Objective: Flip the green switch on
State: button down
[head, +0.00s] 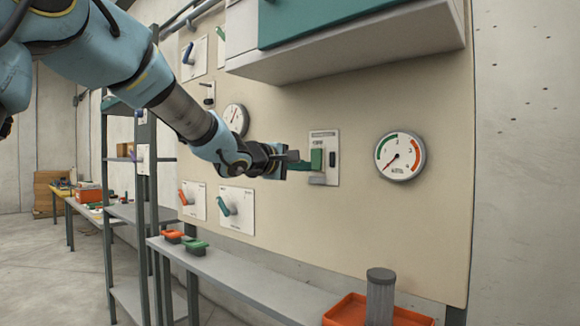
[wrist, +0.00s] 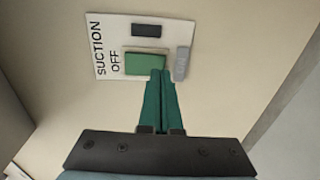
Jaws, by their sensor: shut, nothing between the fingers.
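The green switch (head: 317,158) sits on a pale plate (head: 324,134) fixed to the beige wall panel. In the wrist view the green switch (wrist: 146,64) appears as a block on the plate (wrist: 104,68), whose label reads "SUCTION OFF". My gripper (head: 299,162) is just left of the switch in the head view. In the wrist view my gripper's green fingers (wrist: 160,74) are together and empty, and their tips overlap the switch's near edge. I cannot tell whether they touch it.
A grey tab (wrist: 183,63) and a dark block (wrist: 146,30) flank the switch. A round gauge (head: 401,156) is to the right. A cabinet (head: 350,45) juts out above. A shelf (head: 230,275) runs below, with an orange tray (head: 345,309) and grey cylinder (head: 380,297).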

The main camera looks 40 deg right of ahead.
jog(key=shift+x, duration=0.85)
jog(key=shift+f+b, duration=0.25)
jog(key=shift+b, duration=0.15)
jog(key=shift+d+r+h, duration=0.1)
jog(key=shift+d+h, duration=0.1)
jog(key=shift+h, duration=0.1)
jog(key=shift+a, duration=0.1)
